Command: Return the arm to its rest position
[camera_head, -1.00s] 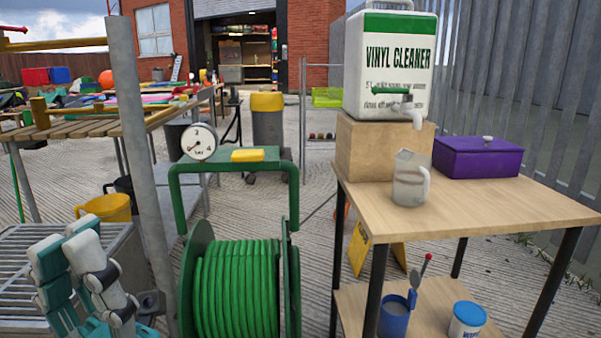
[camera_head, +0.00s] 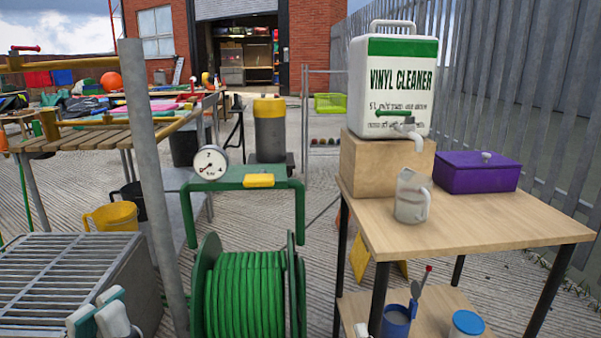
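My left gripper (camera_head: 98,318) shows only by its pale and teal finger ends at the bottom left edge. It is in front of the grey slatted surface (camera_head: 60,268), with nothing visible between the fingers. The rest of this arm is below the picture, and how far the fingers are apart is unclear. A small pale tip (camera_head: 361,330) at the bottom edge, left of the near table leg, seems to be part of my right gripper. Its fingers are otherwise out of the picture.
A green hose reel (camera_head: 245,290) stands between the slatted surface and a wooden table (camera_head: 470,228). The table bears a vinyl cleaner container (camera_head: 398,85) on a wooden block, a jug (camera_head: 412,197) and a purple box (camera_head: 477,172). A metal post (camera_head: 152,180) rises near the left gripper.

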